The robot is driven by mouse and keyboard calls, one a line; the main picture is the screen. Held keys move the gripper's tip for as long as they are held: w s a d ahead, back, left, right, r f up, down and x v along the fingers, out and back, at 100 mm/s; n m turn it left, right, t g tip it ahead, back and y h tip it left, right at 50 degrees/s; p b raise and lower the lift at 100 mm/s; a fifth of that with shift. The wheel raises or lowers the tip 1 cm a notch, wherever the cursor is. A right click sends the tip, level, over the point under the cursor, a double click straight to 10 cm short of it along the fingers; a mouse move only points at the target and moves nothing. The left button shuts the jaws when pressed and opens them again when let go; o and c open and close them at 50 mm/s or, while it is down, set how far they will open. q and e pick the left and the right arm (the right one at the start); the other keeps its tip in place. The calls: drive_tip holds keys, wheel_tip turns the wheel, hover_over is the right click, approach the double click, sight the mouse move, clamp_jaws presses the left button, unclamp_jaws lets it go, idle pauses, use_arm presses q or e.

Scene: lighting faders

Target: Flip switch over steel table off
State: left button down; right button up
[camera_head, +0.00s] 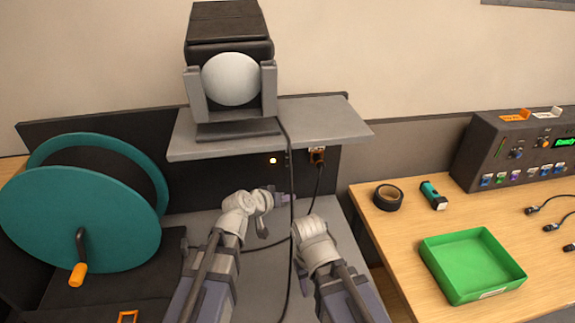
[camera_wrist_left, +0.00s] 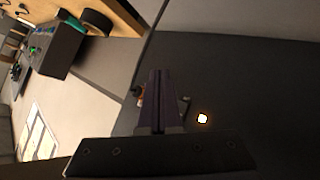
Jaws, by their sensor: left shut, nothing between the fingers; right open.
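A dark back panel (camera_head: 225,172) rises behind the grey steel table (camera_head: 340,255). A small glowing amber light (camera_head: 272,160) is on it, and a small dark fitting just right of the light may be the switch. The light also shows in the left wrist view (camera_wrist_left: 202,118), to the right of my left gripper's fingers (camera_wrist_left: 165,100). My left gripper (camera_head: 287,198) is shut and empty, below and in front of the light. A small dark part (camera_wrist_left: 186,103) shows partly behind the fingers. My right gripper (camera_head: 302,222) is open, low over the table; its fingertips are hard to make out.
A grey shelf (camera_head: 335,120) with a lamp (camera_head: 230,80) overhangs the panel. A black cable (camera_head: 290,180) hangs down past my grippers. An orange socket (camera_head: 318,155) is right of the light. A teal reel (camera_head: 80,210) stands left; a green tray (camera_head: 470,265) lies on the wooden table.

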sight(288, 160)
use_arm(q)
drive_tip(key=w+r+t, duration=0.1)
drive_tip(key=w+d+r+t, duration=0.1)
drive_tip(key=r, duration=0.1)
drive_tip(key=shift+w+d+r+n+h, duration=0.2)
drive_tip(key=shift+w+n+h, duration=0.1)
drive_tip(key=shift+n, duration=0.1)
drive_tip(key=shift+w+a, duration=0.1)
drive_tip(key=w+a+f+b, duration=0.1)
drive_tip(key=w, duration=0.7)
drive_tip(key=shift+w+a, duration=0.2)
drive_tip(key=shift+a, duration=0.1)
use_arm(e)
drive_tip(key=shift+f, duration=0.5)
use_arm(q)
drive_tip(key=shift+w, duration=0.15)
idle(1.2)
drive_tip(key=shift+w+a+f, duration=0.1)
drive_tip(key=shift+w, duration=0.15)
drive_tip(key=shift+w, duration=0.3)
use_arm(e)
drive_tip(key=shift+f, duration=0.1)
idle(0.5)
use_arm(q)
drive_tip(key=shift+s, duration=0.1)
drive_tip(key=shift+s, duration=0.65)
